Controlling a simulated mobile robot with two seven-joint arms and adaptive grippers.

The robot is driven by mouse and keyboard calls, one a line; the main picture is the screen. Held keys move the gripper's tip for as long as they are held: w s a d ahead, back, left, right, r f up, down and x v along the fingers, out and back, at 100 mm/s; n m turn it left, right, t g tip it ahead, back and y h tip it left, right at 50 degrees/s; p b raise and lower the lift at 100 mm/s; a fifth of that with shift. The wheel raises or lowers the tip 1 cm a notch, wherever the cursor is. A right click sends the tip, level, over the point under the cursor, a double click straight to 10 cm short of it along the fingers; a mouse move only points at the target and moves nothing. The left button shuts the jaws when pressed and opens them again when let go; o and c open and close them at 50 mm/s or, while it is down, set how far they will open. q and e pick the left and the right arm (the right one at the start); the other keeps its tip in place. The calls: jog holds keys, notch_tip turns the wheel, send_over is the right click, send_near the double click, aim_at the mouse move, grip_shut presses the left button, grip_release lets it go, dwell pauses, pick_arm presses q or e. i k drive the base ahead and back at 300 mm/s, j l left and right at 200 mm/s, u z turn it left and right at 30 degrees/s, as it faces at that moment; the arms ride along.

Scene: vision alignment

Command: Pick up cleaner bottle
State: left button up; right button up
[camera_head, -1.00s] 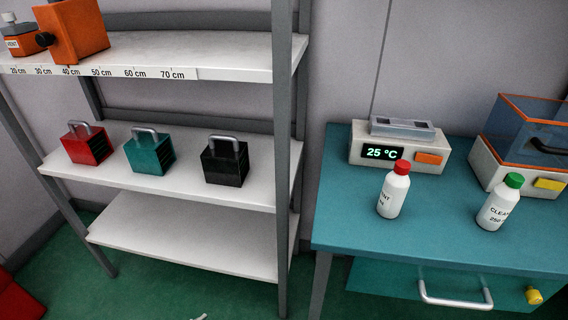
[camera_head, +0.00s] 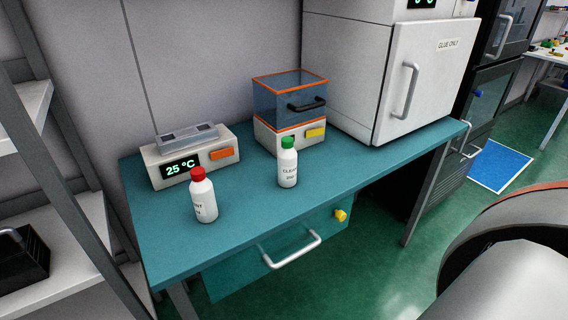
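The cleaner bottle (camera_head: 287,168) is white with a green cap and partly readable "CLEA" lettering. It stands upright near the middle of the teal table (camera_head: 245,205), in front of a box with a clear blue lid. A second white bottle (camera_head: 203,200) with a red cap stands upright to its left, nearer the table's front edge. Neither of my grippers shows. A large, close, pale and dark rounded shape at the lower right is probably part of my arm.
A heater-like device (camera_head: 222,153) reading 25 °C stands at the table's back left. The lidded box (camera_head: 276,137) is behind the cleaner bottle. A white cabinet (camera_head: 385,85) fills the right end. A drawer handle (camera_head: 292,250) sticks out below the front edge. Shelving (camera_head: 70,225) stands left.

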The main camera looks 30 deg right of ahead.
aim_at(286, 156)
jog(key=l+u, duration=0.15)
jog(key=l, duration=0.8)
jog(key=l+u, duration=0.15)
jog(key=l, duration=0.75)
jog(key=k+l+u, duration=0.15)
jog(key=l, duration=0.8)
